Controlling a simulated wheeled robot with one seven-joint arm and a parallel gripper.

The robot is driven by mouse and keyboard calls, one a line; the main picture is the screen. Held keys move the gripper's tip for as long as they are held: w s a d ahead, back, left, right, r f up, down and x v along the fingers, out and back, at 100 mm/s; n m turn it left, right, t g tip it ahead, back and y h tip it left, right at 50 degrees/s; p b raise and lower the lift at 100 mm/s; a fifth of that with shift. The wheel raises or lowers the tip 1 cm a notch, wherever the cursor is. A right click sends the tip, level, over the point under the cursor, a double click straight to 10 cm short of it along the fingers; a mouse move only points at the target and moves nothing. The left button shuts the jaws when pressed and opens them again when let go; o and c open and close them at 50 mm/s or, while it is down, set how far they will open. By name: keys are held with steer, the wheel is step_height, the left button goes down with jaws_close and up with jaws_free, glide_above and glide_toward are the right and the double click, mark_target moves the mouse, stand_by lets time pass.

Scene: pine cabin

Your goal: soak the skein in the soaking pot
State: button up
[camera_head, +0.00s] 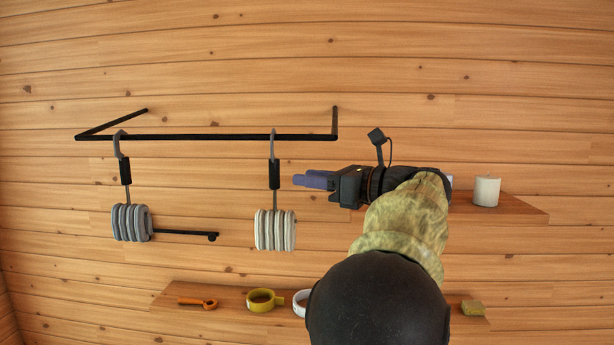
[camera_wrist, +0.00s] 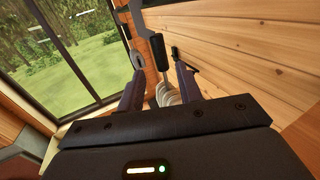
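Two skeins hang from hooks with black grips on a black wall rail (camera_head: 210,137). The pale cream skein (camera_head: 276,230) hangs near the rail's right part, and the grey-blue skein (camera_head: 131,222) hangs at the left. My gripper (camera_head: 297,180) points left, just right of the cream skein's black hook grip (camera_head: 275,174). In the wrist view my gripper (camera_wrist: 159,72) has its fingers spread, with that black grip (camera_wrist: 158,52) and part of the cream skein (camera_wrist: 170,97) showing between and beyond them. Nothing is held. I cannot identify a soaking pot in either view.
A lower shelf (camera_head: 230,300) carries an orange tool (camera_head: 197,302), a yellow ring-shaped piece (camera_head: 264,300), a white one (camera_head: 301,302) and a small yellow block (camera_head: 472,307). A candle (camera_head: 486,191) stands on the right shelf (camera_head: 515,208). A black peg (camera_head: 186,233) sticks out beside the grey-blue skein.

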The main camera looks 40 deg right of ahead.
mark_target(278, 163)
steer(key=b+x, duration=0.1)
steer(key=x, duration=0.6)
steer(key=shift+a, duration=0.1)
jaws_close()
step_height(278, 163, up, 2)
steer(key=shift+r+p, duration=0.2)
steer(key=shift+p, duration=1.05)
steer(key=shift+s, duration=0.1)
steer(key=shift+s+a+b, duration=0.65)
steer(key=shift+s+a, duration=0.45)
steer(key=shift+a, duration=0.2)
steer(key=shift+s+a+b, duration=0.65)
steer(key=shift+s+a, duration=0.45)
steer(key=shift+a, duration=0.25)
